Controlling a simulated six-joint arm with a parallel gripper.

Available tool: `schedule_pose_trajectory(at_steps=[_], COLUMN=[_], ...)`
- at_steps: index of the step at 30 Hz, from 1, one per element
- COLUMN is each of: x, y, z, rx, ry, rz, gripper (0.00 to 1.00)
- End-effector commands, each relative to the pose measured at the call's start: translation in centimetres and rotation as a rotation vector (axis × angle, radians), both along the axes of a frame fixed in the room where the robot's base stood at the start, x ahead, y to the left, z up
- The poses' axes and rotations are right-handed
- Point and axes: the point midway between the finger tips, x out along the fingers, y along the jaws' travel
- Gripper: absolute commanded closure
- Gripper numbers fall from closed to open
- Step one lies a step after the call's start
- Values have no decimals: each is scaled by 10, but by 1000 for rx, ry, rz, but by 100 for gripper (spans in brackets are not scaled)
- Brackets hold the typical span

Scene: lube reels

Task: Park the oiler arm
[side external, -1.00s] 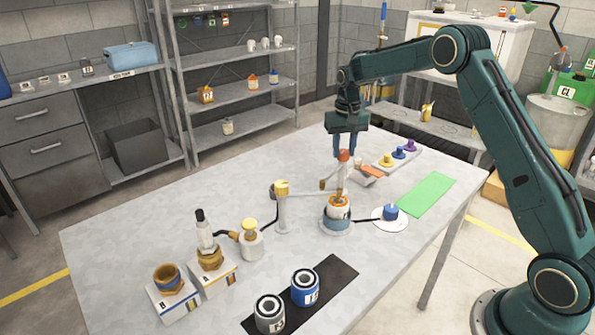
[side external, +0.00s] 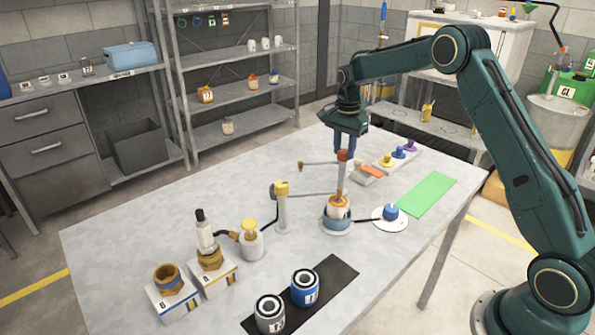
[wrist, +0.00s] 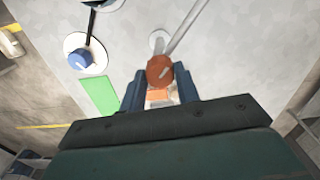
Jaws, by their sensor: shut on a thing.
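The oiler arm (side external: 312,195) is a thin grey bar running from a post with a yellow top (side external: 281,189) toward an upright below a red-orange knob (side external: 343,156). A second thin bar with a small brown tip (side external: 300,166) reaches left near the knob. My gripper (side external: 345,150) points down with its fingers closed on the knob. In the wrist view the knob (wrist: 160,70) sits between the two dark blue fingers, with a grey bar (wrist: 185,28) leading away up and right. A blue-and-white reel with an orange top (side external: 337,212) stands below; the exact contact is hidden.
A blue knob on a white disc (side external: 390,213) and a green mat (side external: 426,194) lie to the right. Behind is a tray with coloured knobs (side external: 397,156). Two cans (side external: 305,288) stand on a black mat (side external: 335,272) in front. Brass fittings on blocks stand at front left.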

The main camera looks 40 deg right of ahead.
Motion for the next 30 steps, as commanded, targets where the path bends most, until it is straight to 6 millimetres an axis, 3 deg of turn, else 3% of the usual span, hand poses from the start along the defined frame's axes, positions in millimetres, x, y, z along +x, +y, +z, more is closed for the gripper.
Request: schedule_pose_trajectory(at_steps=[12,28,29,30], x=[1,1,1,1], y=[-1,-1,-1,-1], z=[2,2,2,2], rx=[-3,-3,-3,-3], ry=[-5,-5,-5,-5], rz=[-250,-288,-288,-288], gripper=[100,100,67,59])
